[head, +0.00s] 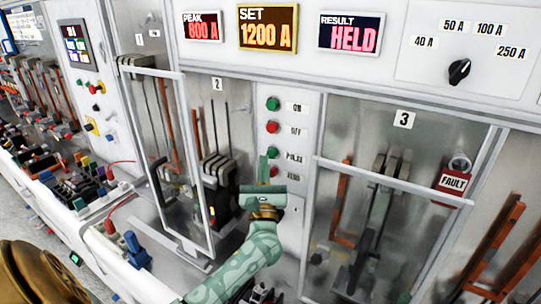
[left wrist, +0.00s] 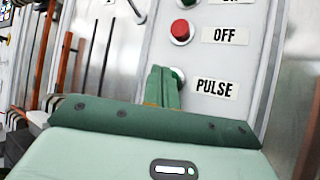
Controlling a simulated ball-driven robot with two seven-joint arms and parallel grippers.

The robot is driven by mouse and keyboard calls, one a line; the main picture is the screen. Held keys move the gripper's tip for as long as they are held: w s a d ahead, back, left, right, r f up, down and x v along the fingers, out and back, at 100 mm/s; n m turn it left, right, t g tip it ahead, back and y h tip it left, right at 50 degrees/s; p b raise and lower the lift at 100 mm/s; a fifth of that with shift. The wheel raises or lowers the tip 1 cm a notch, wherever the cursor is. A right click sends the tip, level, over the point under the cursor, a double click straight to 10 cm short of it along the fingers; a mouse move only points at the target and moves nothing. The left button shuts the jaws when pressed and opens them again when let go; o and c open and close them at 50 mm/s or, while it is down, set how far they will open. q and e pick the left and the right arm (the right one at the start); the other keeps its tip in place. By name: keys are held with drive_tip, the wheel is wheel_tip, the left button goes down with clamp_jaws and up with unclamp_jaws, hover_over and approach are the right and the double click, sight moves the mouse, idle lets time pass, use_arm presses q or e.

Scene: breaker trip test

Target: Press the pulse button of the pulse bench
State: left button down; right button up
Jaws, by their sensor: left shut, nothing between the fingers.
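The pulse bench (head: 300,85) carries a column of labelled buttons. In the left wrist view, the green pulse button (left wrist: 179,75) shows partly behind my left gripper's fingers, beside its PULSE label (left wrist: 216,88). In the head view, the PULSE label (head: 294,156) shows, but the fingers cover the button. My left gripper (head: 263,158) is shut and empty, its fingertips (left wrist: 160,70) pointing at the panel right at the pulse button. I cannot tell whether they touch it. My right gripper is not in view.
The red OFF button (left wrist: 182,30) sits just above, with the green ON button (head: 273,103) higher. A red button (head: 272,172) is below. The SET display (head: 267,28) reads 1200 A, PEAK 800 A, RESULT HELD. An open framed door (head: 205,215) stands left of my gripper.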

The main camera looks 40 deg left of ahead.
use_arm(q)
drive_tip(key=shift+w, duration=0.15)
idle(0.4)
drive_tip(key=shift+w+b, duration=0.3)
drive_tip(key=shift+w+a+b, duration=0.1)
drive_tip(key=shift+w+b, duration=0.25)
drive_tip(key=shift+w, duration=0.1)
idle(0.7)
drive_tip(key=shift+s, duration=0.2)
drive_tip(key=shift+s+p, duration=0.4)
drive_tip(key=shift+s, duration=0.35)
drive_tip(key=shift+s+d+p, duration=0.2)
drive_tip(key=shift+s+p, duration=0.2)
drive_tip(key=shift+s, duration=0.85)
drive_tip(key=shift+s+d+p, duration=0.2)
drive_tip(key=shift+s+p, duration=0.2)
drive_tip(key=shift+s, duration=0.8)
drive_tip(key=shift+f, duration=0.1)
